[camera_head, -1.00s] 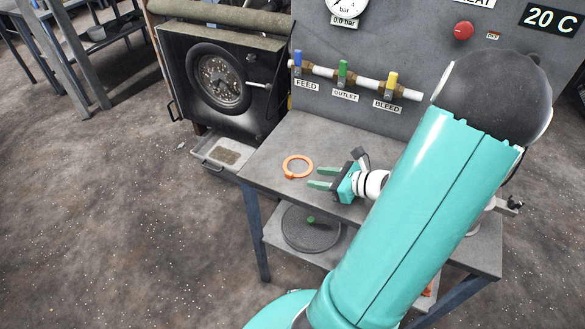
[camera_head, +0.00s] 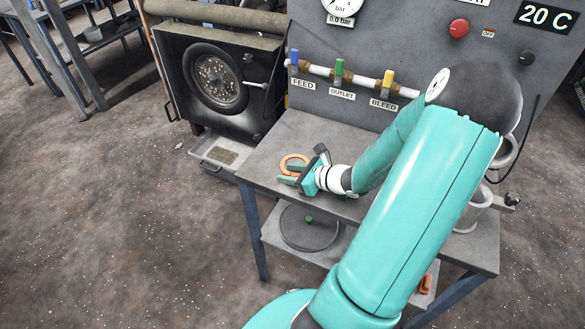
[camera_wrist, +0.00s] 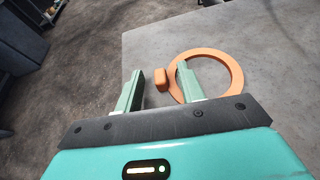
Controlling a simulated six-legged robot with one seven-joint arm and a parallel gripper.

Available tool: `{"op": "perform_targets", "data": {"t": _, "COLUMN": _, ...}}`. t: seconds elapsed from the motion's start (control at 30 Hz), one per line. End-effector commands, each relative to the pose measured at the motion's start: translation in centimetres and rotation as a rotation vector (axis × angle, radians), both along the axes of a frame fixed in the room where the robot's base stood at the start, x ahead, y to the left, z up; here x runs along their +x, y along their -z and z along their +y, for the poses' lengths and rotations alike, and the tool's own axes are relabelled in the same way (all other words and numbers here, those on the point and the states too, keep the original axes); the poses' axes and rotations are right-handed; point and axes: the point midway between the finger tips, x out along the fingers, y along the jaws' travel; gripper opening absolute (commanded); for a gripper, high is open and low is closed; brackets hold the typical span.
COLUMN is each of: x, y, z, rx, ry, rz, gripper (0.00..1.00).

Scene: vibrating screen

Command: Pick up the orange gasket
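The orange gasket (camera_head: 294,161) is a flat ring with a small tab, lying on the grey bench top near its left edge. In the wrist view the ring (camera_wrist: 236,70) is at the upper right and its tab (camera_wrist: 161,79) sits in the gap between my two green fingers. My gripper (camera_head: 289,174) is open, with its fingers apart at the near side of the gasket. In the wrist view my gripper (camera_wrist: 157,82) has its right finger overlapping the ring's left side. I cannot tell whether that finger touches the ring.
The grey bench (camera_head: 268,151) has a back panel with blue, green and yellow valves on a white pipe (camera_head: 345,76). A black-framed machine with a round window (camera_head: 217,82) stands to the left. A lower shelf holds a round dark disc (camera_head: 309,228).

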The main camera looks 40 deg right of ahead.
Motion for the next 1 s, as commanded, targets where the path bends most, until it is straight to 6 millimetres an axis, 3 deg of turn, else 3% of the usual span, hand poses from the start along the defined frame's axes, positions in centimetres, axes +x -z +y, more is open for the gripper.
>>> {"op": "perform_targets", "data": {"t": 0.03, "x": 0.0, "y": 0.0, "z": 0.0, "rx": 0.000, "ry": 0.000, "rz": 0.000, "gripper": 0.29}}
{"op": "perform_targets", "data": {"t": 0.2, "x": 0.0, "y": 0.0, "z": 0.0, "rx": 0.000, "ry": -0.001, "rz": 0.000, "gripper": 0.00}}
{"op": "perform_targets", "data": {"t": 0.67, "x": 0.1, "y": -0.2, "z": 0.0, "rx": -0.001, "ry": -0.003, "rz": 0.000, "gripper": 0.00}}
{"op": "perform_targets", "data": {"t": 1.0, "x": 1.4, "y": -2.5, "z": -0.5, "rx": -0.005, "ry": -0.011, "rz": 0.000, "gripper": 0.00}}
